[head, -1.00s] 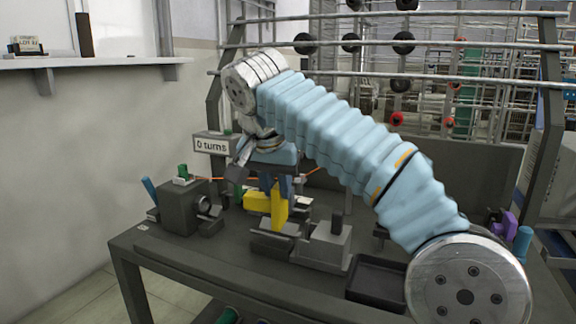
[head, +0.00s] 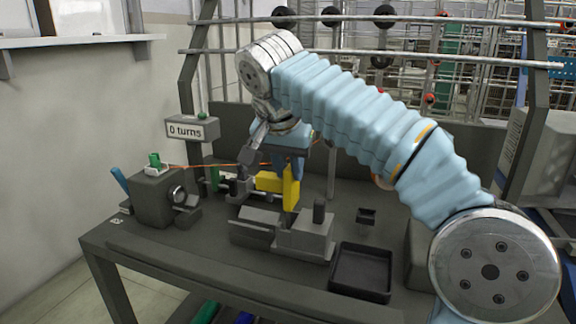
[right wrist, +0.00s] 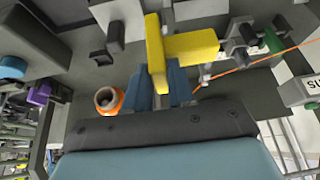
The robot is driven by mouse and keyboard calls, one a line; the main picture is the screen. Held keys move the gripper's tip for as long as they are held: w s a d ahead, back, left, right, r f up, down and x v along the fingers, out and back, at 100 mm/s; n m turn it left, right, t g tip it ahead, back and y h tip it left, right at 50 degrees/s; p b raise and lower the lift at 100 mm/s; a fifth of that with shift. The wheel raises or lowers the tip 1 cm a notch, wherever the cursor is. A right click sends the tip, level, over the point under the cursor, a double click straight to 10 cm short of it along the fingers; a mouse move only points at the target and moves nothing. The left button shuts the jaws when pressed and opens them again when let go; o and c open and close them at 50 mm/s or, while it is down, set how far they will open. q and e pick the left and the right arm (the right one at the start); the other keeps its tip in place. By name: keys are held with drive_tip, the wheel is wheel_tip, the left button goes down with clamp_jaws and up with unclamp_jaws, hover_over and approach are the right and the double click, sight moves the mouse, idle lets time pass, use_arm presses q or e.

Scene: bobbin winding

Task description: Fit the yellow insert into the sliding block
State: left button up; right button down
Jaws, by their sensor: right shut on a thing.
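My right gripper (head: 288,168) points down over the table, its blue fingers closed on the yellow insert (head: 291,190). The insert is T-shaped, with one bar upright and one arm reaching left. In the right wrist view the insert (right wrist: 156,55) sits between the fingertips (right wrist: 159,88), its arm to the right. In the head view it appears above and behind a grey block with a sloped top (head: 255,226) and a grey block with a dark knob (head: 305,238). I cannot tell which part is the sliding block. The left gripper is out of view.
A grey winder housing (head: 155,198) stands left, with an orange wire (head: 225,164) running right from its top. A "0 turns" sign (head: 191,131) stands behind. A dark empty tray (head: 360,272) lies front right. An orange-ringed part (right wrist: 108,100) is near the fingers.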

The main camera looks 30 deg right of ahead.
sight(287, 193)
drive_tip(key=shift+f, duration=0.1)
drive_tip(key=shift+f+b, duration=2.35)
drive_tip(key=shift+f, duration=0.55)
drive_tip(key=shift+f+b, duration=0.6)
drive_tip(key=shift+f, duration=0.15)
drive_tip(key=c, duration=0.9)
unclamp_jaws()
